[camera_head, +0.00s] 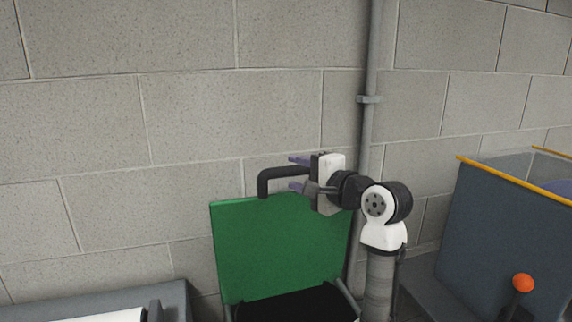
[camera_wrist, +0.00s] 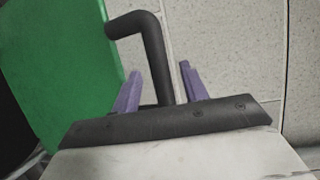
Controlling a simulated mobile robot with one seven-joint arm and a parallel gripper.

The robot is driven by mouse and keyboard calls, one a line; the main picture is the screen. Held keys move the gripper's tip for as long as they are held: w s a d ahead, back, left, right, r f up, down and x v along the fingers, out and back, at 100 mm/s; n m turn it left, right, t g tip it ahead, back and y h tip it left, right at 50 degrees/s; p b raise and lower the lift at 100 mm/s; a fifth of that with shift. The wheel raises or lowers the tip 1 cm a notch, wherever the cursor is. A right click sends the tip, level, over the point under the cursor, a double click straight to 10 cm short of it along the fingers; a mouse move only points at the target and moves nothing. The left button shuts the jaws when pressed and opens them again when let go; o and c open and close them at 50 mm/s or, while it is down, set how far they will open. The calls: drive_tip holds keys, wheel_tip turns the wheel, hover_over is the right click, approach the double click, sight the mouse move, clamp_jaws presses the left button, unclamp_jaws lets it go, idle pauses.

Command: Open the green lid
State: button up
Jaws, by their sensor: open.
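The green lid (camera_head: 275,245) stands raised, nearly upright, in front of the block wall, above a dark opening (camera_head: 300,306). Its black bent handle (camera_head: 275,176) sticks up from the top edge. In the wrist view the lid (camera_wrist: 50,75) fills the left side and the handle (camera_wrist: 152,45) runs down between the fingers. My gripper (camera_head: 294,174) is open at the lid's top edge, with one purple finger above the handle bar and one below it. In the wrist view my gripper (camera_wrist: 161,78) has a finger on each side of the handle. Part of the handle is hidden behind the gripper body.
A grey pipe (camera_head: 369,130) runs up the wall behind my arm. A dark grey bin (camera_head: 490,235) with a yellow edge stands at right, near an orange ball-topped lever (camera_head: 523,283). A grey unit (camera_head: 170,296) is at lower left. The space above the lid is clear.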

drive_tip(key=shift+p+x, duration=0.4)
drive_tip(key=shift+x, duration=1.85)
clamp_jaws()
